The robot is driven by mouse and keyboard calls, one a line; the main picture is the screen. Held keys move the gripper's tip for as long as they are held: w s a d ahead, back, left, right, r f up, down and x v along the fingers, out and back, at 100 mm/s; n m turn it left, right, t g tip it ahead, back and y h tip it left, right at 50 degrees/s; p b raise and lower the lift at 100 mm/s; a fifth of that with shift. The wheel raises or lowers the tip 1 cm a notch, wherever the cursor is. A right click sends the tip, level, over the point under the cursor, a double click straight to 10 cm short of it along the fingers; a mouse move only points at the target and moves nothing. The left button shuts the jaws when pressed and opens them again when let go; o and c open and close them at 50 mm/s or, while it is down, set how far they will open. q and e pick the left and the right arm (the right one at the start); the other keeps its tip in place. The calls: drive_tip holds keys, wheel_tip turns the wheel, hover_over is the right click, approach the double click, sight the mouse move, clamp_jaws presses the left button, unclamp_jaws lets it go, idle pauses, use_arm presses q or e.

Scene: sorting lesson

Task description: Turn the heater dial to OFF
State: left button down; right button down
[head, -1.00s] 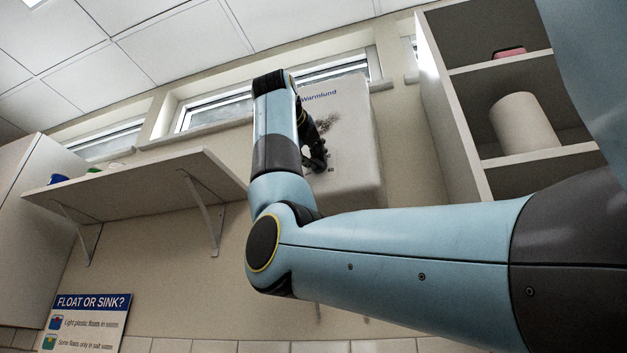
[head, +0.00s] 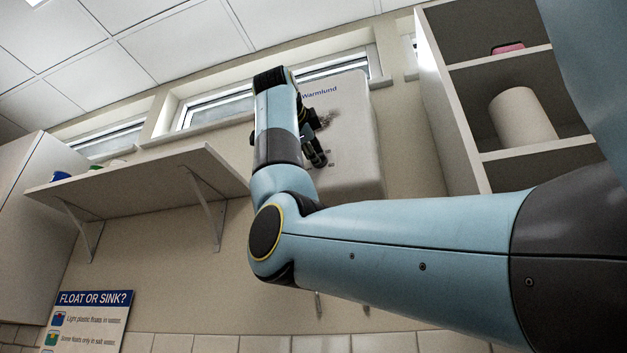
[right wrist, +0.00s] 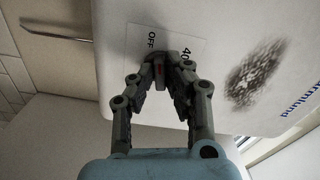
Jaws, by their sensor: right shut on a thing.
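The white heater (head: 352,130), marked "Warmlund", hangs on the wall in the middle of the head view; it fills much of the right wrist view (right wrist: 235,30). My right gripper (right wrist: 158,62) is shut on the dial, one finger on each side. Fingers hide part of the dial, so I cannot tell exactly where its mark points. In the head view the right gripper (head: 319,158) is at the heater's front, the dial hidden. My left gripper is out of view.
A wall shelf (head: 140,190) on brackets is left of the heater. An open cabinet (head: 465,120) holding a white cylinder (head: 522,118) stands at right. A "Float or sink?" poster (head: 90,320) is at lower left. A dark sooty patch (right wrist: 255,78) marks the heater.

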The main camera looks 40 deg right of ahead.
drive_tip(key=shift+f+n, duration=0.15)
drive_tip(key=shift+n, duration=1.35)
drive_tip(key=shift+b, duration=0.3)
drive_tip(key=c, duration=1.4)
unclamp_jaws()
drive_tip(key=shift+w, duration=0.1)
drive_tip(key=shift+o, duration=0.2)
drive_tip(key=shift+a, duration=0.1)
drive_tip(key=v, duration=1.2)
